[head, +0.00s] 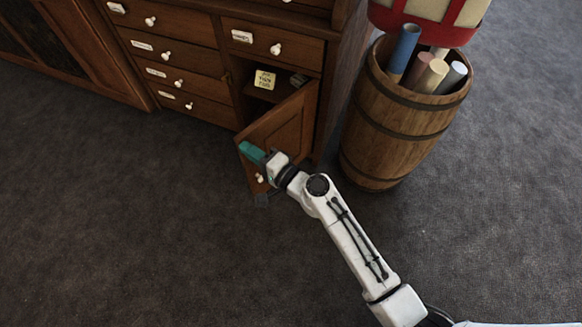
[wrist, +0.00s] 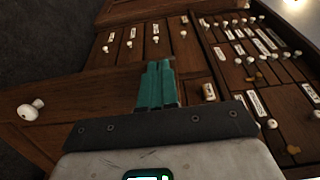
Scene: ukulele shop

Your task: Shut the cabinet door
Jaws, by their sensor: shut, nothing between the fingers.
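The brown wooden cabinet door (head: 291,126) stands open, hinged on its right side and swung out from the cabinet (head: 225,64). Its small white knob (head: 259,178) is low near the free edge and also shows in the wrist view (wrist: 32,108). My gripper (head: 251,152) has teal fingers and is at the door's free edge, above the knob. In the wrist view its fingers (wrist: 157,85) are together and empty, pointing toward the cabinet front. I cannot tell whether they touch the door. The arm covers part of the door's lower area.
Inside the open compartment is a yellow note (head: 264,80). Labelled drawers (head: 172,53) with white knobs lie to its left and above. A wooden barrel (head: 395,125) with rolled papers stands close to the right of the door. The dark carpet (head: 120,230) is clear at the front left.

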